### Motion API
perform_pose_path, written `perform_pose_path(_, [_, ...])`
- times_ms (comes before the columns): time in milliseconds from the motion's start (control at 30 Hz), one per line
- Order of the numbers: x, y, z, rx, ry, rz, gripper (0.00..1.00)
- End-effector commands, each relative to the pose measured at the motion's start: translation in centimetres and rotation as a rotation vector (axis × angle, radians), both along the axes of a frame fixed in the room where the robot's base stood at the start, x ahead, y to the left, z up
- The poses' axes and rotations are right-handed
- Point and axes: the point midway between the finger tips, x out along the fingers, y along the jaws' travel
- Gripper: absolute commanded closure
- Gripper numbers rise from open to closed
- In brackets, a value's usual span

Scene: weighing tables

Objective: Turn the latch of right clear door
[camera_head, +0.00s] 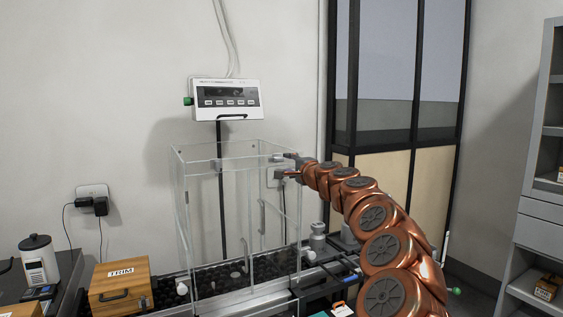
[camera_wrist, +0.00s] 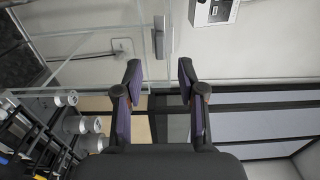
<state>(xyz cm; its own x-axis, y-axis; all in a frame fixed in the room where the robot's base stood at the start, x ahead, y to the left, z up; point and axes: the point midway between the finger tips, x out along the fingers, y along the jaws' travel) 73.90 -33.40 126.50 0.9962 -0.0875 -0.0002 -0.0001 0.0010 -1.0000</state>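A clear box (camera_head: 208,225) stands on the weighing table, with its right clear door (camera_head: 275,215) on the side nearest my arm. A small grey latch (camera_wrist: 159,40) sits at the edge of the clear panels in the wrist view, beyond my fingertips and in line with the gap between them. My gripper (camera_wrist: 159,75) is open and empty, its two fingers apart. In the head view my gripper (camera_head: 287,173) is at the upper right corner of the box and partly covers the latch area. I cannot tell whether a finger touches the box.
A display unit (camera_head: 227,99) hangs on the wall above the box. Metal weights (camera_head: 318,238) stand to the right of the box. A wooden box (camera_head: 120,286) and a white canister (camera_head: 39,260) are at the left. A grey shelf (camera_head: 540,210) stands far right.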

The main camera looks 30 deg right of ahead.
Motion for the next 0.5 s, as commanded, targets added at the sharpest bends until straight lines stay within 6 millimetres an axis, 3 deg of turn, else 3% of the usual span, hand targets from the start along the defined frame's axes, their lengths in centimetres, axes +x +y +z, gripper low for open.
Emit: perform_pose_path(500, [3.9,-0.4,0.0,-0.001,0.002,-0.001,0.6])
